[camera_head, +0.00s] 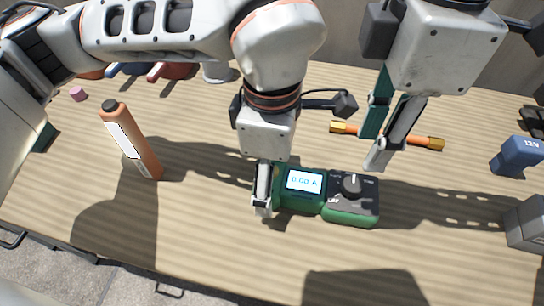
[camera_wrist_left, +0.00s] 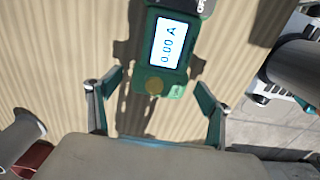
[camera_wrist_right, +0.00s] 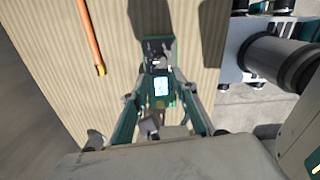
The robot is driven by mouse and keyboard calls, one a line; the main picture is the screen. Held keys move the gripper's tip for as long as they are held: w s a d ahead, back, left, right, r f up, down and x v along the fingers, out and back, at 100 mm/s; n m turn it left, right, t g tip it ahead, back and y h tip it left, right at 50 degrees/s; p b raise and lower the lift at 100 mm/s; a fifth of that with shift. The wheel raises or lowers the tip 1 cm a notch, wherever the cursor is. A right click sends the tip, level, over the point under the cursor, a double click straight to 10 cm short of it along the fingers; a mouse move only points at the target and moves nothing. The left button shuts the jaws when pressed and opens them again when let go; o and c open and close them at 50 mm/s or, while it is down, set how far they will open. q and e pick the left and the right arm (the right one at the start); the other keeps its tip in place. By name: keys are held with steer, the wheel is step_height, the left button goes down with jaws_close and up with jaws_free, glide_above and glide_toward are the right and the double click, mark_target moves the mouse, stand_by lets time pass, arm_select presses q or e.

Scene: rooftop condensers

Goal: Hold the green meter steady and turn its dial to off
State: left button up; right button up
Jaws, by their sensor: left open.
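The green meter (camera_head: 350,217) lies flat on the table with its lit screen (camera_head: 304,181) facing up; the left wrist view (camera_wrist_left: 165,45) reads 0.00 A. Its round black dial (camera_head: 351,185) is on the dark right part, with a light mark pointing to the far side. My left gripper (camera_head: 263,195) is open at the meter's left end; its fingers stand on either side of that end in its wrist view. My right gripper (camera_head: 375,148) is open and empty in the air, above and behind the meter's dial end. The meter (camera_wrist_right: 161,104) also shows between its fingers.
An orange-handled tool (camera_head: 390,136) lies behind the meter. An orange tube (camera_head: 135,140) with a black cap stands at left. A blue 12V battery (camera_head: 518,157) and a grey object (camera_head: 526,224) are at right. The table in front of the meter is clear.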

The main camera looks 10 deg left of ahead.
arm_select(q)
steer(key=shift+f, duration=0.55)
steer(key=c, duration=1.6)
arm_select(e)
steer(key=o, duration=0.4)
steer(key=shift+c, duration=0.2)
